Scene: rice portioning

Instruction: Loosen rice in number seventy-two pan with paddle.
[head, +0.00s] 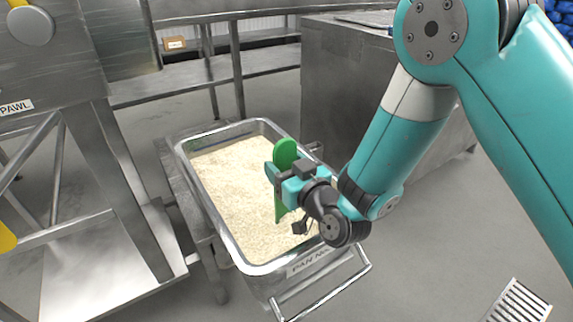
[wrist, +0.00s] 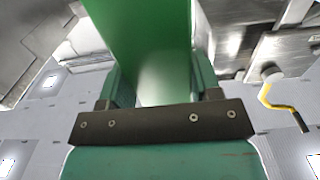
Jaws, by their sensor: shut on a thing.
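A deep steel pan (head: 179,146) full of pale rice (head: 225,185) stands on a metal stand. Its front label begins "PAN NO"; my arm's end hides part of it and I cannot read the number. My gripper (head: 279,178) is over the right side of the pan, shut on a green paddle (head: 285,153). The paddle shows above and below the jaws, and I cannot tell whether its lower end touches the rice. In the wrist view the paddle (wrist: 140,45) sits between both fingers. The rice surface looks mostly level.
A steel machine with a "PAWL" label (head: 16,107) stands left of the pan. A steel cabinet (head: 345,85) is behind it to the right. The pan has a bar handle (head: 325,290) at its front. A floor grate (head: 517,302) lies at lower right, with clear floor around it.

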